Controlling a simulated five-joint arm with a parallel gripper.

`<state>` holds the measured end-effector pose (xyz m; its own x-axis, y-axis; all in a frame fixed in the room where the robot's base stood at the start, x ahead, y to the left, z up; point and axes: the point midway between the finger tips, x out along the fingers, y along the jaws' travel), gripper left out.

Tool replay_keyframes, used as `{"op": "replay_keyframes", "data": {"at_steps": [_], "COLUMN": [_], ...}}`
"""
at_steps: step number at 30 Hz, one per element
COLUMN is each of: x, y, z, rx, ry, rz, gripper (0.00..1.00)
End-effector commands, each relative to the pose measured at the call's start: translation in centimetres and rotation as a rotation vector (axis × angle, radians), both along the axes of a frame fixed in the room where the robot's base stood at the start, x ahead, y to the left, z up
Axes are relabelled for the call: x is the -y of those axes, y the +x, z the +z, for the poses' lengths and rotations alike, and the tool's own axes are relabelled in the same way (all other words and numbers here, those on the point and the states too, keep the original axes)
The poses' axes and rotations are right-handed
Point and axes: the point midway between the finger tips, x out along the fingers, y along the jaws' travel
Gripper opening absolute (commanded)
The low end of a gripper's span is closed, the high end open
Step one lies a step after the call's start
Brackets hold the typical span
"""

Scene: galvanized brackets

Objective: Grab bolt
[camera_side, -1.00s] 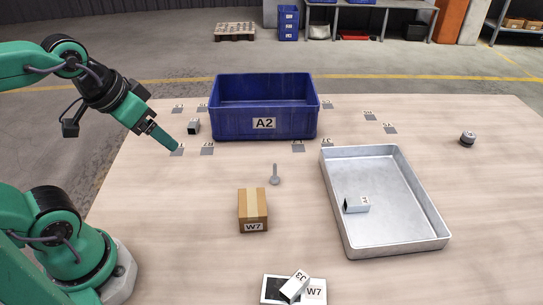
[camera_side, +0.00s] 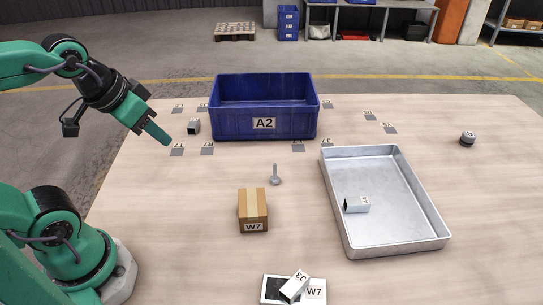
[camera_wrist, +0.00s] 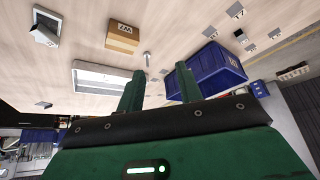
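The grey metal bolt (camera_side: 275,176) stands on the table with its wide head down and its shank up, between the blue bin and the small cardboard box. In the wrist view the bolt (camera_wrist: 147,58) shows beyond my fingertips, slightly left of the middle of the gap. My green gripper (camera_side: 167,142) is above the table at the left, well apart from the bolt. In the wrist view my gripper (camera_wrist: 160,70) has its two fingers spread with nothing between them.
A blue bin (camera_side: 264,124) marked A2 stands behind the bolt. A cardboard box (camera_side: 253,209) marked W7 is in front. A metal tray (camera_side: 400,243) holding a small bracket (camera_side: 356,204) lies to the right. A dark block (camera_side: 193,127) stands near my gripper. The table right of the tray is largely clear.

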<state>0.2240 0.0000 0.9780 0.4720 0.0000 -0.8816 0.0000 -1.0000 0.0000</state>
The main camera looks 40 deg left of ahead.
Motion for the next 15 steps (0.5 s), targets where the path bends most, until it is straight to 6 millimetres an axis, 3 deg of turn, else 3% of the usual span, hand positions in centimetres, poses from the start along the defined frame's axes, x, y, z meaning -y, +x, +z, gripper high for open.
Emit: {"op": "replay_keyframes", "data": {"at_steps": [8, 15], "x": [0.1, 0.5], "y": [0.8, 3.4], "z": [0.2, 0.5], "rx": [-0.016, -0.069], "ry": [-0.005, -0.019], "rz": [0.004, 0.019], "gripper": [0.36, 0.36]}}
